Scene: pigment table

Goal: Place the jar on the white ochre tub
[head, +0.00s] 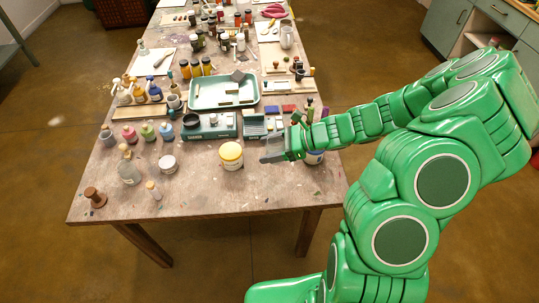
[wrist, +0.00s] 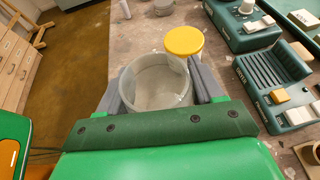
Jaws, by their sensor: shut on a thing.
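My gripper (wrist: 160,82) is shut on a clear, open-topped jar (wrist: 154,100), with a grey finger on each side of it. The jar looks empty and roughly upright. In the head view my gripper (head: 272,155) is near the front right of the table, and the jar is hard to make out there. The white ochre tub (head: 231,160) has a yellow lid and stands just left of my gripper. In the wrist view the tub's yellow lid (wrist: 184,40) shows just beyond the jar, and the jar's rim overlaps the tub's side in the picture.
A pot with brushes (head: 314,158) is partly hidden behind my arm. A small white container (head: 167,163) stands to the left. The table front (head: 210,195) is clear.

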